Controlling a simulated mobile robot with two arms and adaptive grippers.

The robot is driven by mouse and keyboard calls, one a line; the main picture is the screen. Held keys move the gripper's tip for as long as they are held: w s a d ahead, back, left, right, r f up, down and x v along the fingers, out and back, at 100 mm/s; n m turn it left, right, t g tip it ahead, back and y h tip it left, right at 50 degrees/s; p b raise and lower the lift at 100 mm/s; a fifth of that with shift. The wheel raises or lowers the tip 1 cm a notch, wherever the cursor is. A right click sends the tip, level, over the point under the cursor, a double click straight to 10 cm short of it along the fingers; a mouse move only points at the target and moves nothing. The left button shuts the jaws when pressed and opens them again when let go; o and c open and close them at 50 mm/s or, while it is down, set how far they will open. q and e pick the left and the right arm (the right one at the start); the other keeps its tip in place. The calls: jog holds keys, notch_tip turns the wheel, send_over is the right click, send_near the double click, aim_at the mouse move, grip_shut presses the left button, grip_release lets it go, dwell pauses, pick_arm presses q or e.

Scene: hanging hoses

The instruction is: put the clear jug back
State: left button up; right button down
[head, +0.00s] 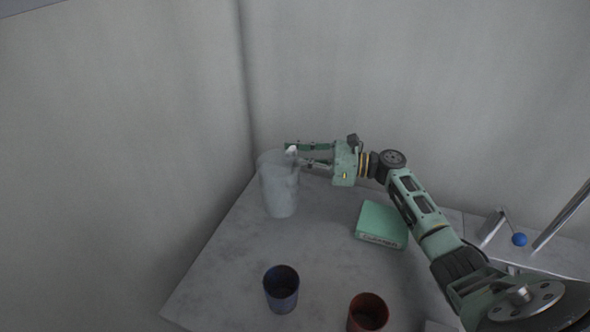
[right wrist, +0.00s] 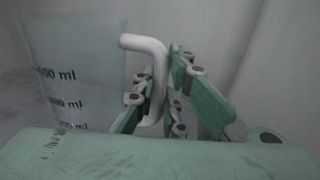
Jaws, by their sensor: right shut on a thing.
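The clear jug (head: 279,190) stands upright at the back left of the grey table, near the wall corner. Its body with dark ml markings also shows at the left of the right wrist view (right wrist: 75,65). My right gripper (head: 300,155) reaches in from the right at the height of the jug's upper part. In the right wrist view its fingers (right wrist: 160,95) are shut on the jug's pale handle (right wrist: 148,44). Whether the jug's base touches the table is hard to tell. My left gripper is not in view.
A green box (head: 382,222) lies right of the jug, under my right arm. A blue cup (head: 281,288) and a red cup (head: 368,312) stand at the front. A sink area with a blue ball-shaped knob (head: 519,239) is at right. Walls close off the back and left.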

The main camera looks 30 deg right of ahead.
notch_tip(320, 180, down, 2)
jog(key=shift+f+b, duration=0.2)
jog(key=shift+b, duration=0.4)
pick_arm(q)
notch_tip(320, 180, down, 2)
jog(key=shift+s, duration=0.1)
pick_arm(e)
jog(key=shift+r, duration=0.1)
jog(key=c, duration=1.8)
grip_release()
jog(key=b+v, duration=0.2)
jog(key=v, duration=0.8)
jog(key=shift+s+d, duration=0.2)
jog(key=shift+d, duration=0.1)
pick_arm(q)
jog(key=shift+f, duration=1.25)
pick_arm(e)
jog(key=shift+s+d, duration=0.4)
jog(key=shift+d, duration=0.15)
